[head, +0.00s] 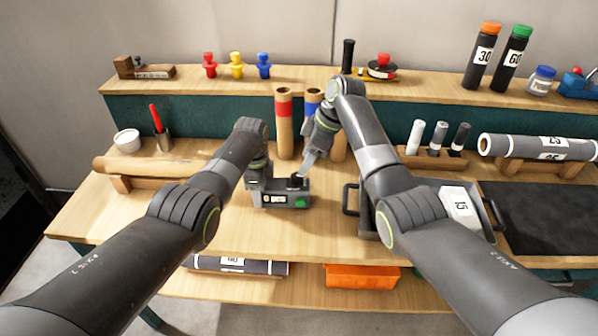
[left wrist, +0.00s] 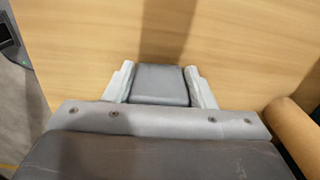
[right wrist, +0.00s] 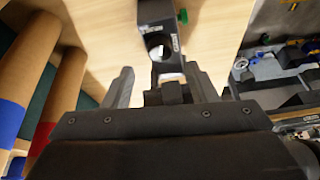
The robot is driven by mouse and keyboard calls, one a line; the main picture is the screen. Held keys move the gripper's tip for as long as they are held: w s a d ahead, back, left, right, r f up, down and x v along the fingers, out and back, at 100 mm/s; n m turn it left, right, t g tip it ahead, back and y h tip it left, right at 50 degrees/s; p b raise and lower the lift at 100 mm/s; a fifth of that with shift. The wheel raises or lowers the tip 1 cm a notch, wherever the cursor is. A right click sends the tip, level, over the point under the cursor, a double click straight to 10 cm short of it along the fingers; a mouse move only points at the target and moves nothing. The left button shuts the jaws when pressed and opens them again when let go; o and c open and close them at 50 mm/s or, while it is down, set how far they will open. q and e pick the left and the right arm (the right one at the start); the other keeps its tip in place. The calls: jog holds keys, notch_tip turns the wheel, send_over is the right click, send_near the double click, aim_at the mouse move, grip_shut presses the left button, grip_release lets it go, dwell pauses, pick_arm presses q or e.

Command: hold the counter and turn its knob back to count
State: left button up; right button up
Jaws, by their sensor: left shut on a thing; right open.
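The counter (head: 284,200) is a small grey box with a white display and a green button, on the wooden table. My left gripper (head: 257,182) is shut on its left end; the left wrist view shows the dark counter body (left wrist: 160,84) between both fingers. My right gripper (head: 304,168) is above the counter's right part, pointing down at the dark knob (head: 297,181). In the right wrist view its fingers (right wrist: 160,86) stand wide apart. The counter (right wrist: 155,22) lies ahead of them there, and a dark part shows between them. Whether a finger touches the knob is unclear.
A grey tray (head: 352,200) with a white card (head: 459,206) stands close to the right, partly behind my right arm. Brown rolls with red (head: 284,108) and blue bands stand behind the counter. A brown roll (head: 145,166) lies left. The table front is clear.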

aim_at(297, 175)
jog(key=x, duration=0.5)
jog(key=shift+a+f, duration=0.1)
jog(key=shift+f, duration=0.3)
jog(key=c, duration=1)
